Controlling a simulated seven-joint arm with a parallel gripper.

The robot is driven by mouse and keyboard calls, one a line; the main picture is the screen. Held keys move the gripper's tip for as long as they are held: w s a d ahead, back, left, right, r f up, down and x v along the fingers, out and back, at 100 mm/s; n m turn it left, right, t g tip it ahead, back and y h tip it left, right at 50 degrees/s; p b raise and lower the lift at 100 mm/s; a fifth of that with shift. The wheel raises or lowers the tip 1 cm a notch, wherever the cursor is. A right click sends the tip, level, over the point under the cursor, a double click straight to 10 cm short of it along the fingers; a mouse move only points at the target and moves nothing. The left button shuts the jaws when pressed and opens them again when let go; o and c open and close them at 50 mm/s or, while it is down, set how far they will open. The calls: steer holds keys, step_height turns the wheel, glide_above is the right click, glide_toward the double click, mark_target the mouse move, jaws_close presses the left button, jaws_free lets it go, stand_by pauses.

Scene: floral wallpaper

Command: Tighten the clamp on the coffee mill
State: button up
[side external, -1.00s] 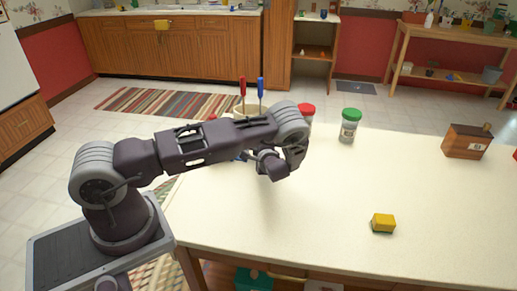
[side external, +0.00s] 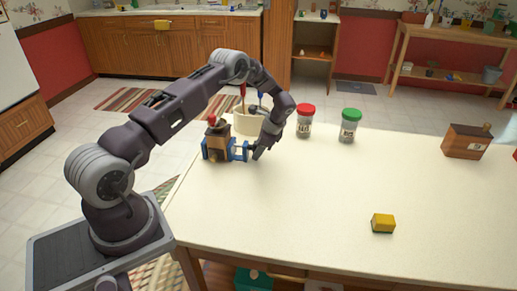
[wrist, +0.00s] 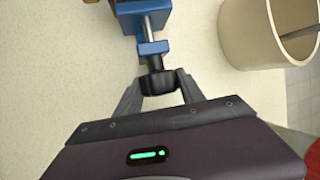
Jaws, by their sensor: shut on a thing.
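The coffee mill (side external: 218,143) stands at the left end of the table, a brown wooden body with a red knob on top. Its blue clamp (side external: 238,151) sticks out to the right, toward my gripper (side external: 256,152). In the wrist view, the blue clamp (wrist: 145,16) has a metal screw shaft (wrist: 149,27) that ends in a black knob (wrist: 158,84). My gripper (wrist: 157,82) is shut on this black knob, one finger on each side. The mill's body is almost wholly outside the wrist view.
A cream crock (side external: 246,124) holding red- and blue-handled tools stands just behind the mill. A red-lidded jar (side external: 305,122) and a green-lidded jar (side external: 349,127) stand to the right. A yellow block (side external: 383,223) and a wooden box (side external: 467,141) lie farther right. The table's middle is clear.

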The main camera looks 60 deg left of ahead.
steer(key=shift+m+g+h, duration=0.3)
steer(key=shift+g+h, duration=0.6)
steer(key=shift+g, duration=0.3)
steer(key=o, duration=1.4)
steer(key=v, duration=0.7)
steer(key=shift+a, duration=0.1)
steer(key=shift+r, duration=0.1)
